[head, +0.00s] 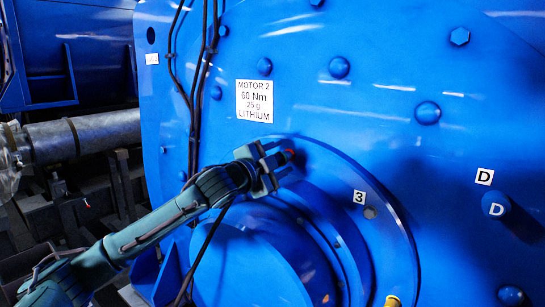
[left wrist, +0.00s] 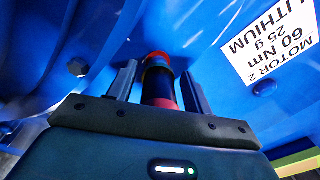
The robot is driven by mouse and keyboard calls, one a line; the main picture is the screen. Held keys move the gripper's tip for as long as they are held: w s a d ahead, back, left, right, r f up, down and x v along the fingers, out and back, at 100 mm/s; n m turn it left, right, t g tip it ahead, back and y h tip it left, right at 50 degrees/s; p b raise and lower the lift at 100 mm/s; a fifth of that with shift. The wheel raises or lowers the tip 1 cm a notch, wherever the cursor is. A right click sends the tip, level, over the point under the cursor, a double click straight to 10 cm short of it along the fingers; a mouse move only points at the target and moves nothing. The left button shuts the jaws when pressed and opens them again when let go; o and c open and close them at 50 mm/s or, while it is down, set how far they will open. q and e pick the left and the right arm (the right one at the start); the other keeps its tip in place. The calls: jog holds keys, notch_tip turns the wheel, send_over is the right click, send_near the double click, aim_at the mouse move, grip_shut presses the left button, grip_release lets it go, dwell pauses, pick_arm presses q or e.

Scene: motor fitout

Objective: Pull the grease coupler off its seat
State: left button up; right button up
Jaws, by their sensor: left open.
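The grease coupler (left wrist: 158,88) is a dark cylinder with red bands, seen in the left wrist view between the two fingers of my left gripper (left wrist: 160,80). A gap shows on each side of it, so the fingers look apart from it. In the head view the left gripper (head: 281,161) is open at the upper left of the round motor flange. Only a small red part of the coupler (head: 290,153) shows there, by the fingertips. Its seat is mostly hidden by the gripper. My right gripper is not in view.
A white label (head: 254,101) reading MOTOR 2, 60 Nm, 25 g, LITHIUM is on the blue housing above the gripper. Bolts stud the housing. Black cables (head: 196,90) run down left of the label. A yellow fitting (head: 392,301) sits at the flange's lower right.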

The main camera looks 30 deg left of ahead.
pick_arm(q)
jog(key=shift+a+r, duration=0.1)
jog(key=shift+r, duration=0.05)
dwell(0.3)
jog(key=shift+f+p, duration=0.2)
jog(key=shift+p, duration=0.15)
dwell(0.4)
jog(key=shift+f, duration=0.1)
jog(key=shift+c, duration=0.3)
jog(key=shift+d, duration=0.2)
jog(key=c, duration=1)
grip_shut()
